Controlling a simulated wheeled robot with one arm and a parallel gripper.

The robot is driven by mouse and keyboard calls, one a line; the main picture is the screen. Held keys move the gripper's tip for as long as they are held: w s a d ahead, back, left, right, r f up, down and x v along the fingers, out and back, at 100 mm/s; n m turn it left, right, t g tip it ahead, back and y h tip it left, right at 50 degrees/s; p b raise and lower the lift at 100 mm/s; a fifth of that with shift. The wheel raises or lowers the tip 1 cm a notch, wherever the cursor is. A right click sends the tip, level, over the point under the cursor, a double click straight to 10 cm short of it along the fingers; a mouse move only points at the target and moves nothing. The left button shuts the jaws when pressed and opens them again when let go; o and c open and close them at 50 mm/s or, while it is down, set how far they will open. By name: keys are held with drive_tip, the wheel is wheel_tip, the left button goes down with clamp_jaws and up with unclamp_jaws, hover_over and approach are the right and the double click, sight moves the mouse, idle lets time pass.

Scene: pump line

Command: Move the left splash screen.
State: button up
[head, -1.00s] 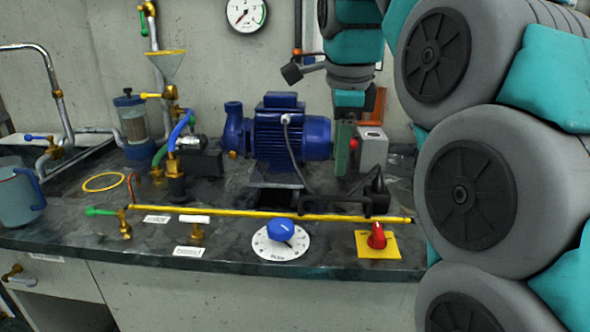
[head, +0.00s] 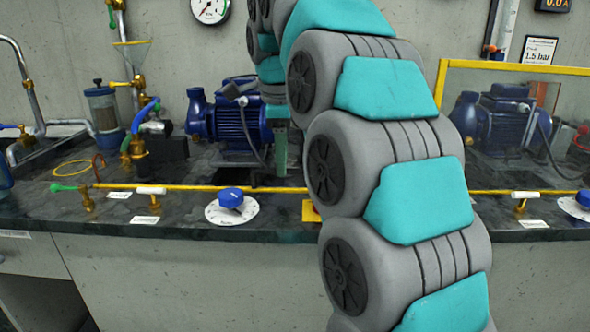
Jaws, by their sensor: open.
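A clear splash screen with a yellow frame (head: 515,67) stands upright at the right of the head view, in front of a second blue pump. Its right end is cut off by the picture edge and my arm hides part of its left side. It is the only screen in view; I cannot tell whether it is the left one. My gripper (head: 282,160) points down beside the right end of the nearer blue pump motor (head: 235,122), well to the left of the screen. It is open, with nothing seen in it; my arm partly hides it.
A yellow rail (head: 190,188) runs along the bench front (head: 100,222). Near it are a green-handled tap (head: 70,189), a white-handled valve (head: 150,200) and a blue dial knob (head: 231,198). Pipes and a funnel (head: 130,45) stand at the left. My arm crosses the middle.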

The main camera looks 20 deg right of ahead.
drive_tip(key=shift+w+f, duration=0.1)
drive_tip(key=shift+f, duration=0.3)
clamp_jaws()
idle(1.3)
